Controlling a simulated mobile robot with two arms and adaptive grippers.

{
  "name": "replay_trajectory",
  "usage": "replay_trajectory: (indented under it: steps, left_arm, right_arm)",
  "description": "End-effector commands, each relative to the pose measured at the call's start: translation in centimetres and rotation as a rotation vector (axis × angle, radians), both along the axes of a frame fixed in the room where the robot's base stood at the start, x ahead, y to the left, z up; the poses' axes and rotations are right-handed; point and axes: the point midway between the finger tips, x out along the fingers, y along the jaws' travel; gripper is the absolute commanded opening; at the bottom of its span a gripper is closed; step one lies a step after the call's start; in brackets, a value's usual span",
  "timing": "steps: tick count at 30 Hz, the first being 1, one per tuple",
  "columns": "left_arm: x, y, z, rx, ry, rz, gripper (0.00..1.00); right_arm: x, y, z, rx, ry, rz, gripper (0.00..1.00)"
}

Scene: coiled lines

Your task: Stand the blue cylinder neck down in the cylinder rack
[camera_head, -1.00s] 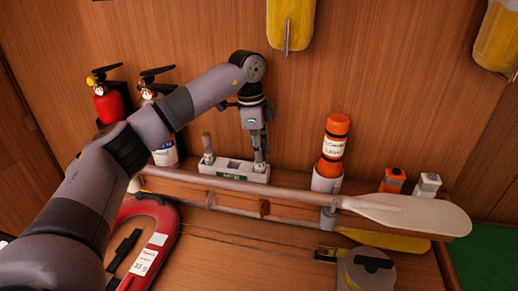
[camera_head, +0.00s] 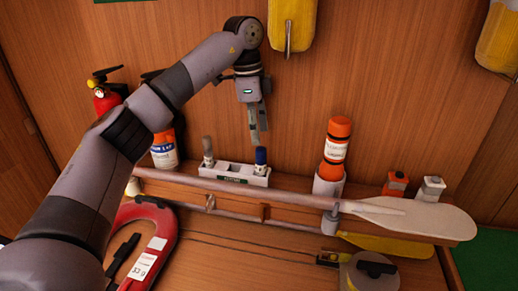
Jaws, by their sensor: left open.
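The blue cylinder (camera_head: 261,157) stands upright in the right-hand hole of the white cylinder rack (camera_head: 214,176). Its lower part is hidden inside the rack, so I cannot tell from here which end is down. A grey cylinder (camera_head: 208,150) stands in the left hole, and the middle of the rack looks empty. My left gripper (camera_head: 257,138) is open and empty, pointing down just above the blue cylinder and apart from it. My right gripper is not in view.
An orange canister (camera_head: 336,146) stands in a holder right of the rack. A paddle (camera_head: 415,217) lies along the front of the shelf. A red horseshoe float (camera_head: 160,240) lies at front left.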

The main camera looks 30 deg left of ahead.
Motion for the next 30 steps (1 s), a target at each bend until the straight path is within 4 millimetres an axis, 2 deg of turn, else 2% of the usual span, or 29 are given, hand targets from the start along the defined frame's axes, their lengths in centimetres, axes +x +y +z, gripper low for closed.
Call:
replay_trajectory:
  steps: [4, 9, 30]
  left_arm:
    - [-0.1, 0.3, 2.9, 0.000, -0.002, 0.001, 0.44]
    - [-0.2, 0.5, 4.6, 0.000, -0.001, 0.000, 0.44]
    - [-0.2, 0.5, 5.0, 0.000, 0.001, 0.000, 0.44]
  right_arm:
    - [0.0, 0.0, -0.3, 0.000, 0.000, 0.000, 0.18]
    - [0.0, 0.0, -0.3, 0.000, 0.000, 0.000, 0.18]
    - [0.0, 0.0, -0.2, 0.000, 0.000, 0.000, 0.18]
